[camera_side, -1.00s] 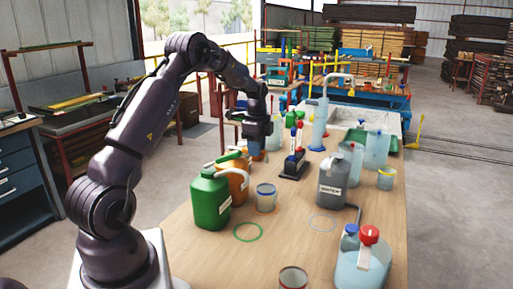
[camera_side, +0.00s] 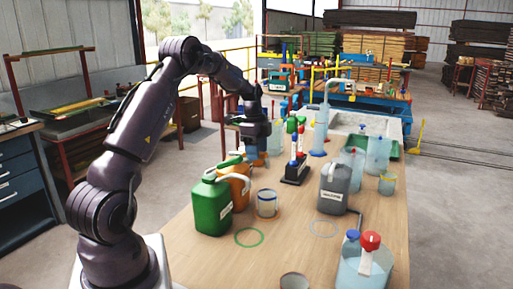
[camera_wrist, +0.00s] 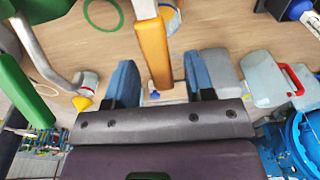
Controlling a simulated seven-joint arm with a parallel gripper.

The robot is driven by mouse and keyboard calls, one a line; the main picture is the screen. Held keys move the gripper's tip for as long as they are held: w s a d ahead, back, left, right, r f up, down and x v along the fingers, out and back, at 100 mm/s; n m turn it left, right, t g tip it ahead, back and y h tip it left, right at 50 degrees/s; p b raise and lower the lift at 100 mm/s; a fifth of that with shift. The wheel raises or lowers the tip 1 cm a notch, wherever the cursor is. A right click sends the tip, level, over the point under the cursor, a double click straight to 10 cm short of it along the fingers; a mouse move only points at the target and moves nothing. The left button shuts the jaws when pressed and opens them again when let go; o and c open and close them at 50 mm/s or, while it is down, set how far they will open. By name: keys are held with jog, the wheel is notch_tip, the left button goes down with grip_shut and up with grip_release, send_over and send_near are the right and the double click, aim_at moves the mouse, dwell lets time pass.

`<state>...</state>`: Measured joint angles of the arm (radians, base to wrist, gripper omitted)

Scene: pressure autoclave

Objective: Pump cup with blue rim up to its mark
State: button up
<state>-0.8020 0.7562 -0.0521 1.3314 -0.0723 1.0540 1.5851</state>
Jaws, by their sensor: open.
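The cup with the blue rim (camera_side: 267,206) stands upright on the table, right of the green and orange jugs. In the wrist view, part of the cup (camera_wrist: 173,18) shows at the top behind the orange jug's spout. Its mark and any liquid level are too small to tell. My gripper (camera_side: 251,154) is beyond the orange jug (camera_side: 240,187), pointing down. Its blue fingers are apart in the wrist view (camera_wrist: 161,85), with the orange spout (camera_wrist: 153,50) showing in the gap. Nothing is held.
A green jug (camera_side: 210,207) stands near my gripper. A black stand (camera_side: 294,171) is mid-table. Bare wood surrounds the green ring (camera_side: 248,245).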

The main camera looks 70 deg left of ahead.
notch_tip(320, 180, up, 13)
jog(key=shift+s+a, duration=0.45)
dwell(1.3)
jog(key=shift+g+y, duration=0.4)
jog(key=f, duration=0.9)
jog(key=w+d+f, duration=0.1)
jog(key=f, duration=0.3)
jog(key=shift+f, duration=0.15)
grip_shut()
